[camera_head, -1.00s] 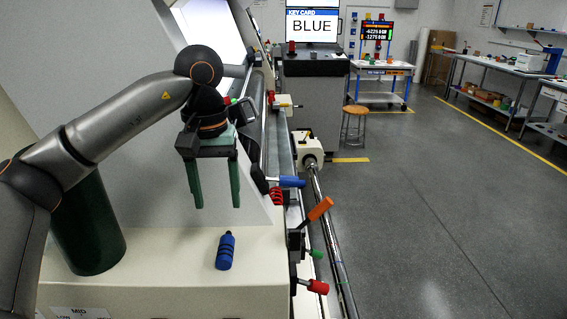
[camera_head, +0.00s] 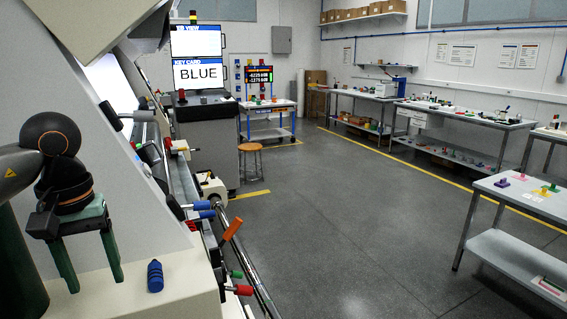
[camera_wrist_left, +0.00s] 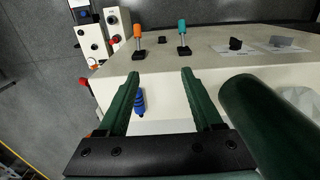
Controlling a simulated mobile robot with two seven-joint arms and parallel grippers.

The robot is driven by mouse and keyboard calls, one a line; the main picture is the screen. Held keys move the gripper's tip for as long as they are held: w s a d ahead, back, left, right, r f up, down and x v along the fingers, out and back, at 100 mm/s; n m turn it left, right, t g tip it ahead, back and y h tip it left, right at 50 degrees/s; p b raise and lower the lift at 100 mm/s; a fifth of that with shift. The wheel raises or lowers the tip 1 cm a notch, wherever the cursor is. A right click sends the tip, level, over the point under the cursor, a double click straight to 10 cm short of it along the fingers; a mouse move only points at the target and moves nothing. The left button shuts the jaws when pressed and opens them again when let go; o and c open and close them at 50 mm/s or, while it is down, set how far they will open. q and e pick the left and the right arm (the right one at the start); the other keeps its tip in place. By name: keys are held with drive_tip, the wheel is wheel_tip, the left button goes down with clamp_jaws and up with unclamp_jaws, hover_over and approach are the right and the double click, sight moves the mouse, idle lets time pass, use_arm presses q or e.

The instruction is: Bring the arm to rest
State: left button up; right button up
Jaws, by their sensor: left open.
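My left gripper (camera_head: 96,281) hangs at the left of the head view with its two green fingers pointing down. The fingers are apart with nothing between them. In the left wrist view the same open fingers (camera_wrist_left: 158,75) reach out over the pale machine ledge. A blue ribbed cylinder (camera_head: 155,276) stands on the ledge to the right of the gripper, apart from it. It also shows in the left wrist view (camera_wrist_left: 140,103), beside the left finger. My right gripper is in neither view.
A dark green cylinder (camera_wrist_left: 275,130) is close beside the gripper. Levers with an orange handle (camera_head: 231,233) and a red knob (camera_head: 243,290) line the machine's edge. A stool (camera_head: 250,160) stands beyond. A grey table (camera_head: 515,200) is at right. The floor between is clear.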

use_arm(q)
drive_tip(key=s+d+f+n+g+h, duration=0.1)
drive_tip(key=d+f+n+h, duration=0.2)
drive_tip(key=d, duration=0.5)
drive_tip(key=s+d+f+g+h, duration=0.2)
drive_tip(key=d+h, duration=0.2)
drive_tip(key=d, duration=0.4)
drive_tip(key=s+d+f+n+g+h, duration=0.1)
drive_tip(key=d+f+n+h, duration=0.2)
drive_tip(key=d, duration=0.6)
drive_tip(key=w+d+r+n+t+h, duration=0.25)
drive_tip(key=d+n+t+h, duration=0.45)
drive_tip(key=n+h, duration=0.65)
drive_tip(key=w+a+f+n+t+y, duration=0.2)
drive_tip(key=a+f+n+t+y, duration=0.45)
drive_tip(key=n, duration=0.85)
drive_tip(key=w+a+f+n+t+y, duration=0.25)
drive_tip(key=f+n+t+y, duration=0.65)
drive_tip(key=n, duration=0.7)
drive_tip(key=s+a+f+n+g+y, duration=0.2)
drive_tip(key=s+a+f+n+g, duration=0.2)
drive_tip(key=f, duration=0.7)
drive_tip(key=s+a+f+n+g+y, duration=0.3)
drive_tip(key=s+f+n+g, duration=0.1)
drive_tip(key=s+f+n, duration=0.5)
drive_tip(key=s+f, duration=0.1)
drive_tip(key=s, duration=0.1)
drive_tip(key=shift+s+a+f+g+y, duration=0.3)
drive_tip(key=shift+s+a+f+g, duration=0.05)
drive_tip(key=shift+a, duration=0.05)
